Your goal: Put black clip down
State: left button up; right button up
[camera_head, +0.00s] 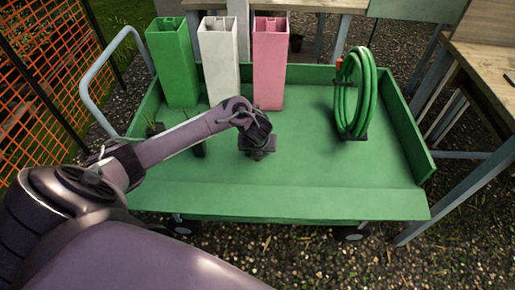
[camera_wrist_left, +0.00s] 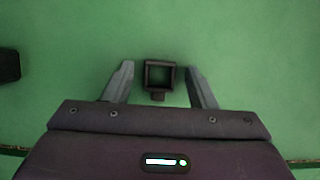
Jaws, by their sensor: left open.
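The black clip (camera_wrist_left: 160,94) is a small square dark frame with a tab on its near side. In the left wrist view it lies on the green cart bed between my left gripper's fingers (camera_wrist_left: 160,70). The fingers are open, with green surface visible on both sides of the clip, so they do not touch it. In the head view my left gripper (camera_head: 257,152) points down low over the middle of the cart bed. The clip cannot be told apart from the gripper there. My right gripper is not in view.
The green cart (camera_head: 330,190) has raised sides. Tall green (camera_head: 174,65), white (camera_head: 219,60) and pink (camera_head: 269,65) tubes stand at the back. A coiled green hose (camera_head: 343,95) stands at right. A small dark object (camera_head: 198,149) sits left of the gripper. The bed's front right is clear.

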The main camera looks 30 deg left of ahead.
pick_arm(q)
jog(key=shift+r, duration=0.15)
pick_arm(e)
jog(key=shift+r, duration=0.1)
pick_arm(q)
jog(key=shift+r+p, duration=0.35)
jog(key=p+v, duration=0.5)
jog(key=v, duration=0.6)
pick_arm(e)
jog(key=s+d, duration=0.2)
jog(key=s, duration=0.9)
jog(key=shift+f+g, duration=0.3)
pick_arm(q)
jog(key=shift+s+d, duration=0.15)
jog(key=shift+s, duration=0.05)
